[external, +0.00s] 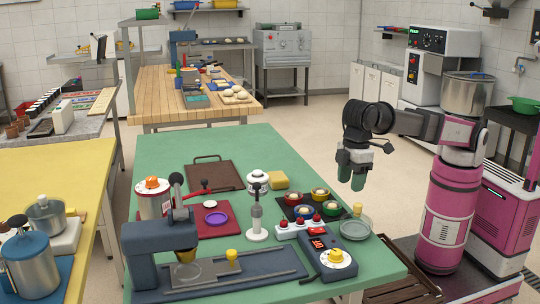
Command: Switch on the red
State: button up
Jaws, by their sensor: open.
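My gripper (351,177) hangs with its green-tipped fingers pointing down, open and empty, above the right part of the green table. Several red items show on the table. A white strip with red knobs (301,227) lies left of and nearer the camera than my gripper. A dark blue device with a red panel (317,243) and a white dial with a yellow centre (339,258) lies in front of the strip. A dark tray (293,210) holds several round pieces with coloured rims, one of them red. I cannot tell which item is the red one meant, or any on/off state.
A glass bowl (355,229) stands below my gripper, near the table's right edge. The far end of the green table (240,142) is clear.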

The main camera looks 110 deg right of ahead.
notch_tip(320, 180, up, 3)
jog(key=m+g, duration=0.1)
jog(key=m, duration=0.1)
send_over(323, 229)
notch_tip(323, 229, down, 11)
jog(key=shift+s+r, duration=0.1)
